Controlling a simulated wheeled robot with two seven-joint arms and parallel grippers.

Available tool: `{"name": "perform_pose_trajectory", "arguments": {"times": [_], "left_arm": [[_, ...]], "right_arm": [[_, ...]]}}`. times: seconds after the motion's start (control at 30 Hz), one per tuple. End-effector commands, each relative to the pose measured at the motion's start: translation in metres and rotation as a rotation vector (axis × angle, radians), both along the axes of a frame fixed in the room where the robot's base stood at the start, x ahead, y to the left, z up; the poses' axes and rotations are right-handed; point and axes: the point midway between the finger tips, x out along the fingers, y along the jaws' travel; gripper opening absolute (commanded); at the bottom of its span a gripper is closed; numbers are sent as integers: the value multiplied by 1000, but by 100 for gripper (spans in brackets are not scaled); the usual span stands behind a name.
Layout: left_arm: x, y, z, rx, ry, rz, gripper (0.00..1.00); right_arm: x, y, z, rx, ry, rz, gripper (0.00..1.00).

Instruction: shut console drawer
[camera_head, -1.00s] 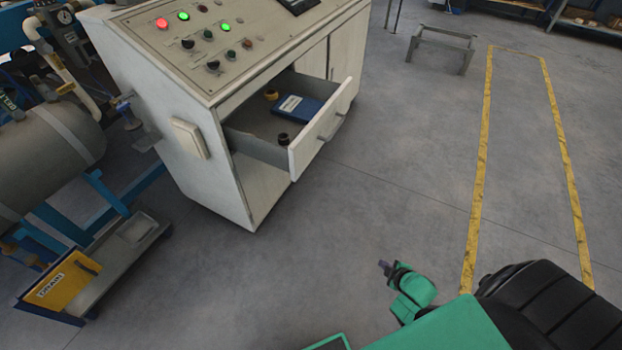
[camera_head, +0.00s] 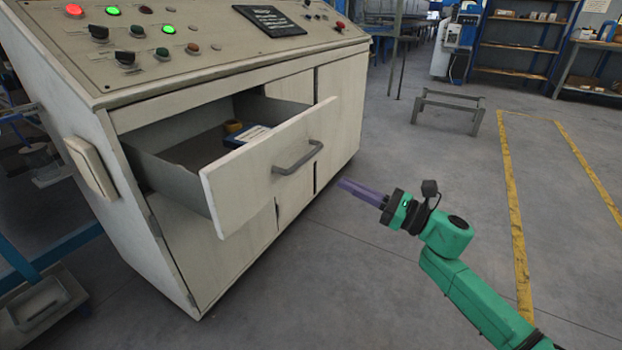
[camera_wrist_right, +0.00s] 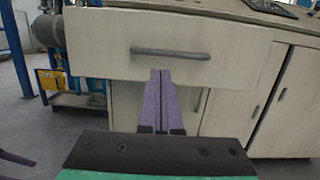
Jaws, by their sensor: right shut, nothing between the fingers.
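The console drawer (camera_head: 248,178) stands pulled out of the cream control console (camera_head: 225,90), with a grey bar handle (camera_head: 298,158) on its front. My right gripper (camera_head: 341,184), with purple fingers, is shut and empty. In the head view it is to the right of the drawer front and appears apart from it. In the right wrist view the shut fingers (camera_wrist_right: 161,75) point toward the drawer front (camera_wrist_right: 110,45), with their tips just below the handle (camera_wrist_right: 170,53). My left gripper is not identifiable in the head view.
Cabinet doors (camera_head: 342,115) sit shut beside the drawer. A low metal stand (camera_head: 448,108) is on the floor behind, with shelves (camera_head: 515,50) at the back. Grey floor (camera_head: 400,150) is open right of the console, with yellow lines on it.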

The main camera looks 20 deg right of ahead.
Motion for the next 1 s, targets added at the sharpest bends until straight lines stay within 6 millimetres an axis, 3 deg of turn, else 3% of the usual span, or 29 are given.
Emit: {"name": "perform_pose_trajectory", "arguments": {"times": [0.2, 0.4, 1.0], "left_arm": [[0, -3, -2, -16, -19, 4, 100], [0, -4, -2, -21, -25, 6, 100], [1, -4, -2, -27, -37, 9, 100]], "right_arm": [[37, 30, 10, 1, -3, 0, 0], [61, 50, 15, 4, 1, -1, 0], [69, 56, 15, 4, 4, -3, 0]]}}
